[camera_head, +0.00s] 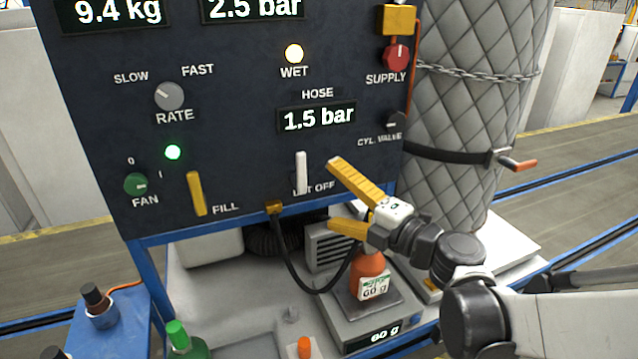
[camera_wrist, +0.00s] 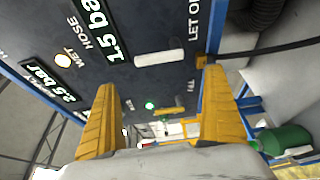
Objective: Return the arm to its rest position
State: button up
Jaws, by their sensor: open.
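My gripper (camera_head: 333,195) is open, with its two yellow fingers spread and nothing between them. It is in front of the lower right part of the dark control panel (camera_head: 235,125), to the right of the white LET OFF lever (camera_head: 301,172) in the head view. In the wrist view, my gripper (camera_wrist: 160,82) faces the panel, and the white lever (camera_wrist: 158,58) shows just beyond the fingertips. I cannot tell whether a finger touches the lever. My arm (camera_head: 545,325) reaches in from the lower right.
Below my gripper, an orange bottle (camera_head: 368,263) stands on a scale (camera_head: 365,325) reading 60 g. A black hose (camera_head: 290,270) curves from the panel toward the bottle. A quilted, chained cylinder (camera_head: 475,120) stands at the right. The yellow FILL lever (camera_head: 197,193) is at the left.

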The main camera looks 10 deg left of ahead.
jog(key=shift+s+d, duration=0.25)
jog(key=shift+r, duration=0.1)
